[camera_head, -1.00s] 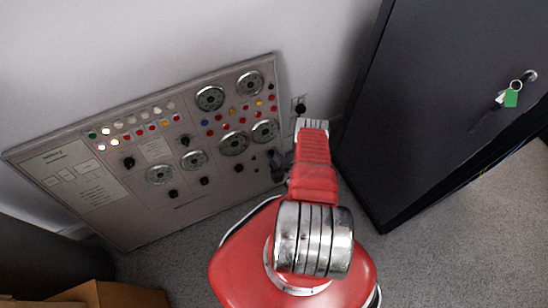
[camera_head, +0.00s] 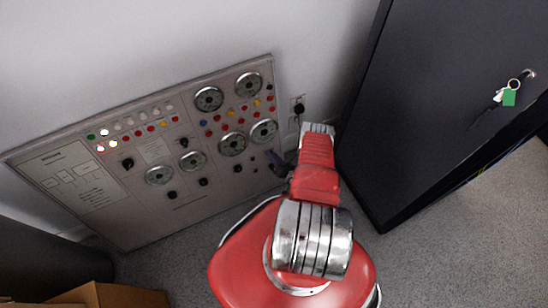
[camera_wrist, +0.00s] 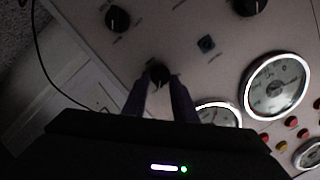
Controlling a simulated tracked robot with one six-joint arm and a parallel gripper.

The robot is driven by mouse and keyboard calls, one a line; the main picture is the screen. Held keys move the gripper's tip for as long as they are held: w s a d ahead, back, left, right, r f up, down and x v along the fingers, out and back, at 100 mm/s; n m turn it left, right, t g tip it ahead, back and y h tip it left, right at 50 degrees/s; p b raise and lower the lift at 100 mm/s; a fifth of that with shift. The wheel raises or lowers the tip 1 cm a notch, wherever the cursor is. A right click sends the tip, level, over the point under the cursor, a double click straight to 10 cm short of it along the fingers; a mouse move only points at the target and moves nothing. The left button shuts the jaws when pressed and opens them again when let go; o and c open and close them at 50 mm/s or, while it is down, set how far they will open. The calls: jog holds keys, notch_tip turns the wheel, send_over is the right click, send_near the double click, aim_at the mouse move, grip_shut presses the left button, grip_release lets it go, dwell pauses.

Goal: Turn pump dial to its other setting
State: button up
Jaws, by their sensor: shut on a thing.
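The grey control panel (camera_head: 120,205) leans against the wall at the left in the head view. It carries round gauges, coloured lights and several black knobs. My gripper (camera_head: 272,154) is at the panel's lower right edge. In the wrist view, my gripper (camera_wrist: 160,76) is shut on a small black knob (camera_wrist: 159,70), with a finger on each side. The fingers hide part of this knob. The panel lettering is too small to read, so I cannot tell by label which knob is the pump dial.
A large gauge (camera_wrist: 276,87) is to the right. A dark cabinet (camera_head: 430,110) with keys (camera_head: 509,97) stands right of my arm. A cardboard box (camera_head: 130,296) is at lower left.

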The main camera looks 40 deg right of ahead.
jog(key=shift+s+f, duration=0.1)
dwell(0.3)
jog(key=o, duration=1)
jog(key=v, duration=1.3)
jog(key=shift+s, duration=0.35)
